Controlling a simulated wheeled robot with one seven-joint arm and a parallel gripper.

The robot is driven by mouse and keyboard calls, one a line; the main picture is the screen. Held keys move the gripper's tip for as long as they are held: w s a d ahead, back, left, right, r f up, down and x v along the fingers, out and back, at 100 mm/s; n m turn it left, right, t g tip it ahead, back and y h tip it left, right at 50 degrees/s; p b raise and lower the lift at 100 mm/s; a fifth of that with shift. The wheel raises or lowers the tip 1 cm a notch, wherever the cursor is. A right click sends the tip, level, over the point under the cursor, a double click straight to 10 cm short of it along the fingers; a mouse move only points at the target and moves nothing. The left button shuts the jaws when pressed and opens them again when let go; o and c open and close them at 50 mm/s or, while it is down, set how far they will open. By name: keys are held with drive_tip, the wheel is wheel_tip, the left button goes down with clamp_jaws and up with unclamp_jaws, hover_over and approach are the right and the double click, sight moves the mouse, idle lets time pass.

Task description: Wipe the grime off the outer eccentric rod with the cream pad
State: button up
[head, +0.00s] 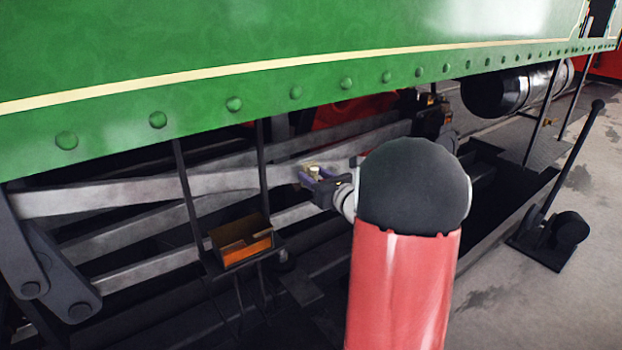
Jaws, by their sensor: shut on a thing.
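My gripper (311,174) is in the middle of the head view, among the grey rods under the green side panel. It is shut on the cream pad (314,171), of which only a small pale bit shows between the fingers. The pad is at or very close to a long grey rod (130,194) that runs from the left towards the gripper and looks like the outer eccentric rod. I cannot tell whether the pad touches it. My red arm with its dark joint hides the rod's surroundings to the right. Grime on the rod is not clear at this size.
More grey rods (140,268) run below and behind. An open box with orange inside (244,246) sits on a dark stand, with thin uprights beside it. The green riveted panel (250,60) overhangs above. A black lever (572,160) stands on the floor at right.

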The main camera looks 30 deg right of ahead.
sight(338, 168)
drive_tip(key=shift+w+d+f, duration=0.1)
drive_tip(key=shift+d+f, duration=0.3)
drive_tip(key=shift+d, duration=1.3)
drive_tip(key=shift+w+d+f, duration=0.15)
drive_tip(key=shift+d+f, duration=0.2)
drive_tip(key=shift+d, duration=1.35)
drive_tip(key=shift+w+d+f, duration=0.1)
drive_tip(key=shift+d+f, duration=0.3)
drive_tip(key=shift+d, duration=1.3)
drive_tip(key=shift+s, duration=0.1)
drive_tip(key=shift+s+d, duration=0.2)
drive_tip(key=shift+s, duration=2.75)
drive_tip(key=shift+s, duration=0.1)
drive_tip(key=shift+s+d, duration=0.1)
drive_tip(key=shift+s, duration=1.3)
